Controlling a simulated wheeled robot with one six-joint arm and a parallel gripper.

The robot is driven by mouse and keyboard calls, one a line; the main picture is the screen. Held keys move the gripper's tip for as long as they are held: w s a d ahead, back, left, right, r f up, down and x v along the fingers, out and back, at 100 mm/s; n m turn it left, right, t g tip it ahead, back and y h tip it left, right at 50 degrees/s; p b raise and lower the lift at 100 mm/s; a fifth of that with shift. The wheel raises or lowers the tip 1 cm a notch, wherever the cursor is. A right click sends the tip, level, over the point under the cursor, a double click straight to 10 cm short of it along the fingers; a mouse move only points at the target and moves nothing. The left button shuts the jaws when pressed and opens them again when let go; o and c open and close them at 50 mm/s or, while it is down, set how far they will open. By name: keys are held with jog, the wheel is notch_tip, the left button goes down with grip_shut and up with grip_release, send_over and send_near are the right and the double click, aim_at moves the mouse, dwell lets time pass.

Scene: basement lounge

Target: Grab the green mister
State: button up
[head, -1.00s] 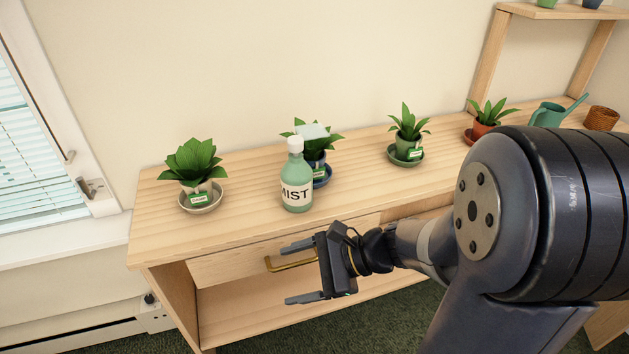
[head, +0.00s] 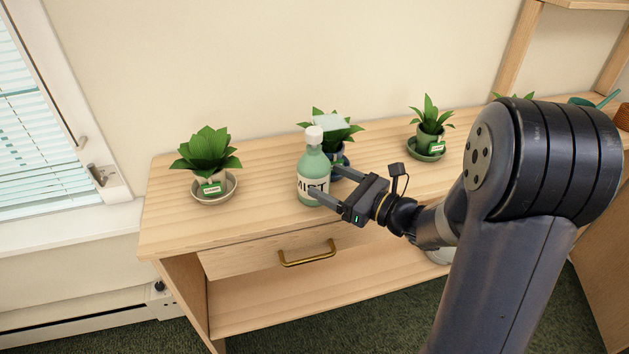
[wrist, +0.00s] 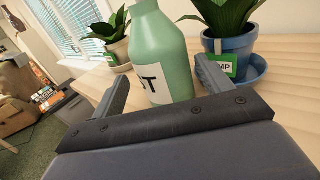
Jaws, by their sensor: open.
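The green mister (head: 313,168) is a pale green bottle with a white top and a white label, upright on the wooden desk (head: 262,212). My gripper (head: 325,186) is open at the bottle's lower right side in the head view, one finger in front of the label. In the wrist view the mister (wrist: 162,50) stands ahead, between the two fingertips of my gripper (wrist: 160,80). Its top is cut off there and its base is partly hidden. I cannot tell whether a finger touches it.
A plant in a blue pot (wrist: 231,52) on a blue saucer stands close behind the mister, to its right. A plant in a pale saucer (head: 228,190) is to the left. Another potted plant (head: 430,135) is farther right. A drawer handle (head: 307,255) juts out below.

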aim_at(313, 172)
jog(key=shift+x, duration=2.75)
jog(key=shift+w+d, duration=0.1)
jog(key=shift+r, duration=0.1)
jog(key=c, duration=1.2)
